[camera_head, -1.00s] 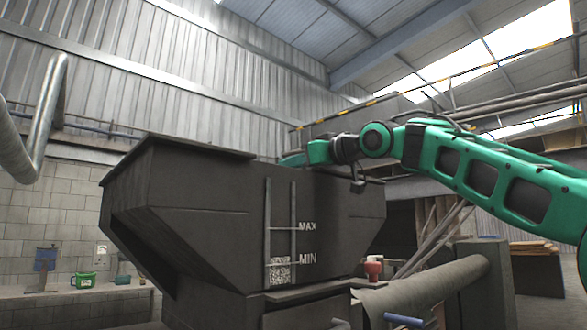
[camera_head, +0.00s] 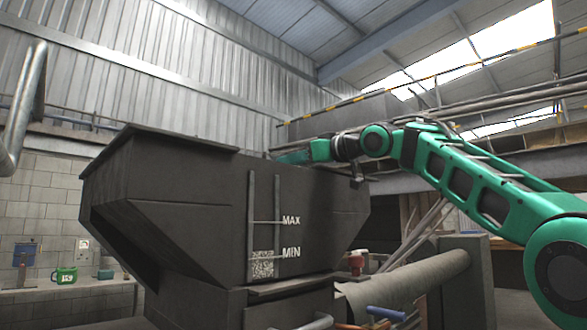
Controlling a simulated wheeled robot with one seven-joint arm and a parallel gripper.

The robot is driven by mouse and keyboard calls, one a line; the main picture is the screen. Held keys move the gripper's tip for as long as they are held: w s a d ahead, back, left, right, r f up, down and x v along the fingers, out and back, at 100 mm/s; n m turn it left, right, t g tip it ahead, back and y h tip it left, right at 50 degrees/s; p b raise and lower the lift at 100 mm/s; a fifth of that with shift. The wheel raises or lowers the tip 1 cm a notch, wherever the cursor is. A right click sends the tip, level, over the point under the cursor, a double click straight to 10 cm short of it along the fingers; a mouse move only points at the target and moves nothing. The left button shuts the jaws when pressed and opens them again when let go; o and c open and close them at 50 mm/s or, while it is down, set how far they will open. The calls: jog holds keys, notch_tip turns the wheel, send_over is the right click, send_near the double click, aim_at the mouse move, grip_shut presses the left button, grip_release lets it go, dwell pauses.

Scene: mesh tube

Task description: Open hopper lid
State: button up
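A large dark grey hopper (camera_head: 220,215) with MAX and MIN marks and a QR label fills the middle of the head view. Its lid (camera_head: 180,138) shows as a thin, dark, nearly edge-on plate along the top left rim. I cannot tell how far the lid is open. My green arm reaches in from the right, and its end lies at the hopper's top right edge. My gripper (camera_head: 290,157) is partly hidden behind the hopper's upper edge, so its fingers and anything between them cannot be made out.
A large grey pipe (camera_head: 405,285) runs below right of the hopper, with a blue handle (camera_head: 386,314) near it. A bent metal pipe (camera_head: 24,105) hangs at the far left. A green mug (camera_head: 64,275) stands on a ledge (camera_head: 95,290) at left.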

jog(key=v, duration=1)
jog(key=shift+s+d, duration=0.1)
jog(key=shift+d, duration=0.25)
jog(key=shift+s+f, duration=0.1)
